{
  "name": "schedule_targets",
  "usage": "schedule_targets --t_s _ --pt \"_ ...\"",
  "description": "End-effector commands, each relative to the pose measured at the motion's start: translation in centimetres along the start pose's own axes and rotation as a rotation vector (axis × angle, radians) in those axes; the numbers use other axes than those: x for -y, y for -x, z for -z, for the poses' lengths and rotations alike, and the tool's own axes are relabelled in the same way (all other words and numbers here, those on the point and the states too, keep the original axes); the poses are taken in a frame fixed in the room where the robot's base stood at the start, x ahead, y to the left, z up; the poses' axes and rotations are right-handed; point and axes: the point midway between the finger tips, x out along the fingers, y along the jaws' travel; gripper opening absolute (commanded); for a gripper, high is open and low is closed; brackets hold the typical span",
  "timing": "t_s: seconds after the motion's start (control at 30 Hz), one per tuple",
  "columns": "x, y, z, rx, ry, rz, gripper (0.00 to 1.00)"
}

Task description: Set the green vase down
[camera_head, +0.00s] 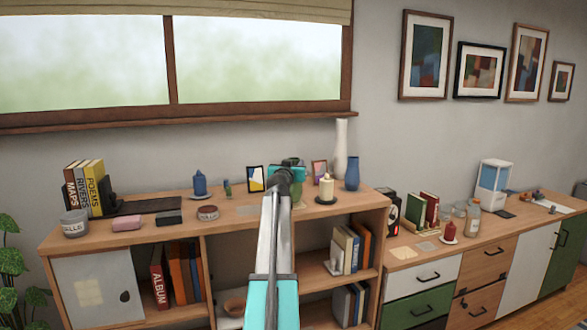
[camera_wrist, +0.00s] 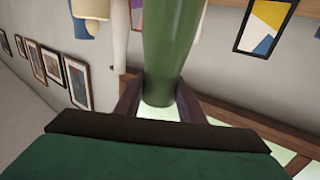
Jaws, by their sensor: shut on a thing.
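The green vase (camera_wrist: 171,50) is between the two fingers of my gripper (camera_wrist: 160,92) in the wrist view, and they are shut on it. In the head view my gripper (camera_head: 289,171) is over the top of the wooden shelf unit (camera_head: 235,222), with a little of the green vase (camera_head: 292,161) showing behind it. My gripper and arm hide most of the vase there. I cannot tell whether the vase's base touches the shelf top.
A cream candle (camera_head: 326,188) on a dark dish, a blue vase (camera_head: 352,173) and a tall white vase (camera_head: 341,148) stand right of my gripper. A small picture frame (camera_head: 256,179) stands left. Some bare top lies left of my arm, near the red-brown tin (camera_head: 208,213).

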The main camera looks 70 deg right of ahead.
Motion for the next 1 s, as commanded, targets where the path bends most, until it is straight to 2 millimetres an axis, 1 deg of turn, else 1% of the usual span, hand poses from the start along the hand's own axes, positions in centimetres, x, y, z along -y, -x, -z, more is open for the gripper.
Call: schedule_targets --t_s 0.23,0.77,0.8,0.87,0.9,1.0 --pt "0.1 0.1 -1.4 -0.004 0.0 0.002 0.0" --pt "0.1 0.0 -1.8 -0.004 0.0 0.003 0.0" --pt "0.1 0.0 -1.9 -0.001 0.0 0.001 0.42" --pt "0.1 0.0 -1.9 -0.001 0.0 0.001 0.53" --pt "0.1 0.0 -1.9 -0.001 0.0 0.001 0.54" --pt "0.1 0.0 -1.9 0.0 0.0 0.001 0.54"
